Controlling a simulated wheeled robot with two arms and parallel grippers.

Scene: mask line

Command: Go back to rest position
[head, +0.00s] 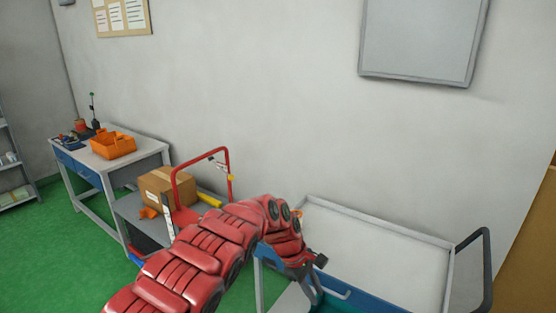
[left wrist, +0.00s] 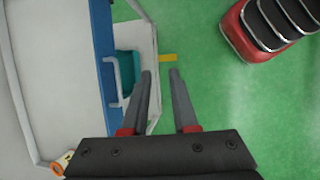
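My left arm reaches in from the lower left of the head view, with red padded segments. Its gripper (head: 318,262) is beside the near left end of a pale-topped cart (head: 385,243), mostly hidden behind the wrist. In the left wrist view my left gripper (left wrist: 160,72) points down, its two dark fingers apart with nothing between them. The cart's blue edge (left wrist: 103,60) and a handle lie just left of the fingers. My right gripper is in neither view.
A grey table (head: 150,147) with an orange basket (head: 113,145) stands by the wall at left. A red-handled trolley (head: 228,170) carrying a cardboard box (head: 160,186) stands between table and cart. Green floor (head: 60,250) is open at lower left.

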